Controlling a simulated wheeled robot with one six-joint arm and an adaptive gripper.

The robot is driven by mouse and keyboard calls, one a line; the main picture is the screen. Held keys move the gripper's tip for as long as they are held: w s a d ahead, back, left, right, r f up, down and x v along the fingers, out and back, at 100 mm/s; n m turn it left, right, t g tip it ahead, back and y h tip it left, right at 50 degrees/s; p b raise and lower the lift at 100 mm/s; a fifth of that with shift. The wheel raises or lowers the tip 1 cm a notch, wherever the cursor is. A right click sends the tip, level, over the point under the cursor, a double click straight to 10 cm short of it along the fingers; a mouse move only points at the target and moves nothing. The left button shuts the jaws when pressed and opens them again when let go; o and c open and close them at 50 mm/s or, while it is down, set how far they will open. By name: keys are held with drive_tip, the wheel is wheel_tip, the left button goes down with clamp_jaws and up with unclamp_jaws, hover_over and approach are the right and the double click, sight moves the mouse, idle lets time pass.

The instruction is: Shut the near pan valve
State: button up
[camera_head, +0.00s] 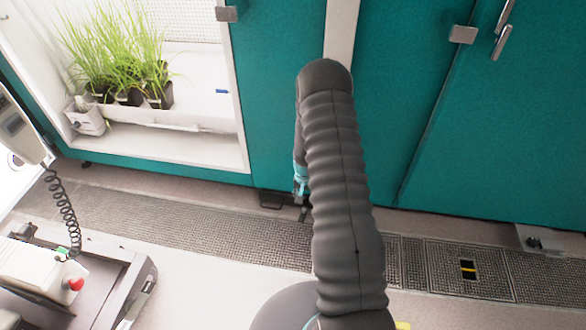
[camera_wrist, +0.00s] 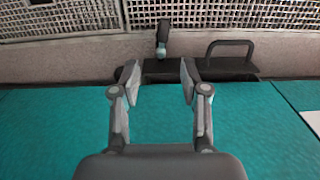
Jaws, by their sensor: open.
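In the wrist view a small dark valve (camera_wrist: 162,38) sticks out beyond a low black pan (camera_wrist: 160,72) at the teal cabinet's foot. Its upper part points toward the floor grating; its exact setting is hard to tell. My gripper (camera_wrist: 158,75) is open, its two fingers apart, with the valve beyond the gap between them. No contact shows. The pan's black hoop handle (camera_wrist: 232,46) stands right of the valve. In the head view my gripper (camera_head: 302,198) is partly hidden by my arm, and the same pan's handle (camera_head: 272,200) shows just left of it.
Another pan (camera_head: 533,238) with a dark fitting lies at the right under the cabinet. A floor grating (camera_head: 200,222) runs along the cabinets. A grey cart (camera_head: 130,290) with a red button stands at lower left. Potted grass (camera_head: 125,60) fills the open chamber.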

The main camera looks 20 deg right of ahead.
drive_tip(key=a+r+n+t+b, duration=0.1)
drive_tip(key=a+r+b, duration=0.2)
drive_tip(key=r, duration=1.4)
drive_tip(key=shift+w+a+n, duration=0.2)
drive_tip(key=shift+a+n, duration=0.1)
drive_tip(key=shift+a, duration=0.3)
drive_tip(key=shift+r, duration=0.1)
